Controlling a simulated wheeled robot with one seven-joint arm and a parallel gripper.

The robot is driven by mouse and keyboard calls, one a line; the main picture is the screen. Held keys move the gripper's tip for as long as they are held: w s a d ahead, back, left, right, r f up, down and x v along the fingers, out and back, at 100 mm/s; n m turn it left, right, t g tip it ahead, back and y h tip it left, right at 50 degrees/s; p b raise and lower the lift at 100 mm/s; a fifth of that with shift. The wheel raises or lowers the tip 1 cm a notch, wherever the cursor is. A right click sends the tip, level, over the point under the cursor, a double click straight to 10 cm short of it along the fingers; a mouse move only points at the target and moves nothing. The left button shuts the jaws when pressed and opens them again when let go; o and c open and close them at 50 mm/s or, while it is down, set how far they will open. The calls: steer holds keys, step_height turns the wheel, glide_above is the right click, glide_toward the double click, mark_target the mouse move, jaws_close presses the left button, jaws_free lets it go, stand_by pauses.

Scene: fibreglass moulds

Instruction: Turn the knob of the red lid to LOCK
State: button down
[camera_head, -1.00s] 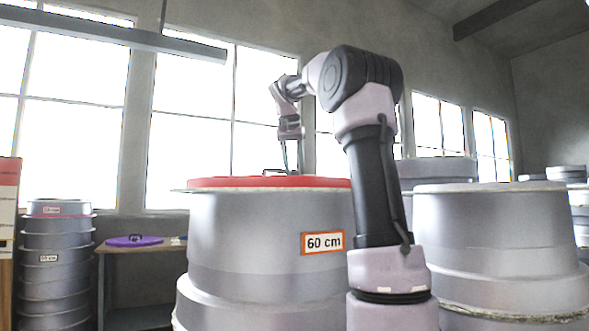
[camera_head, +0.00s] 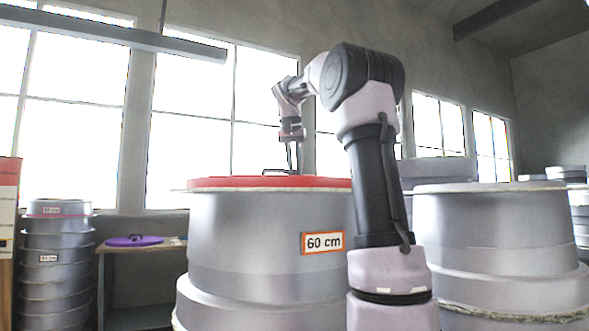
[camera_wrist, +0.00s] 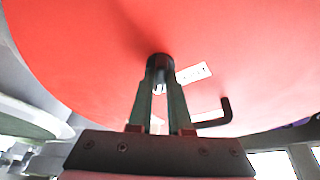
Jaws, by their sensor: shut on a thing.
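The red lid (camera_head: 225,183) lies on top of a large grey mould marked "60 cm" (camera_head: 322,243). In the wrist view the lid (camera_wrist: 75,45) fills most of the picture. Its dark knob (camera_wrist: 160,62) stands between my fingertips. My gripper (camera_wrist: 160,88) is shut on the knob; from the head it shows above the lid (camera_head: 293,168). A white label (camera_wrist: 194,74) lies to the right of the knob, its print too small to read. A second pale mark between the fingers is partly hidden. The knob's pointing direction cannot be made out.
A black bent handle (camera_wrist: 218,115) rises from the lid close to my right finger. A purple lid (camera_head: 134,241) lies on a table at the left. A stack of grey moulds (camera_head: 55,265) stands further left, and another large mould (camera_head: 490,235) stands right of my arm.

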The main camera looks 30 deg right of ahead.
steer(key=n+y, duration=0.1)
steer(key=n, duration=0.3)
steer(key=shift+d+t, duration=0.1)
steer(key=shift+t, duration=0.3)
steer(key=n+y, duration=0.2)
steer(key=n, duration=0.2)
steer(key=shift+d+n, duration=0.15)
steer(key=shift+n, duration=0.15)
steer(key=n+y, duration=0.2)
steer(key=n, duration=0.2)
steer(key=shift+d+n, duration=0.15)
steer(key=shift+n, duration=0.15)
steer(key=shift+n+g+y, duration=0.5)
steer(key=shift+n+g, duration=0.2)
steer(key=shift+n, duration=1.3)
steer(key=c, duration=0.8)
jaws_free()
steer(key=shift+c, duration=0.2)
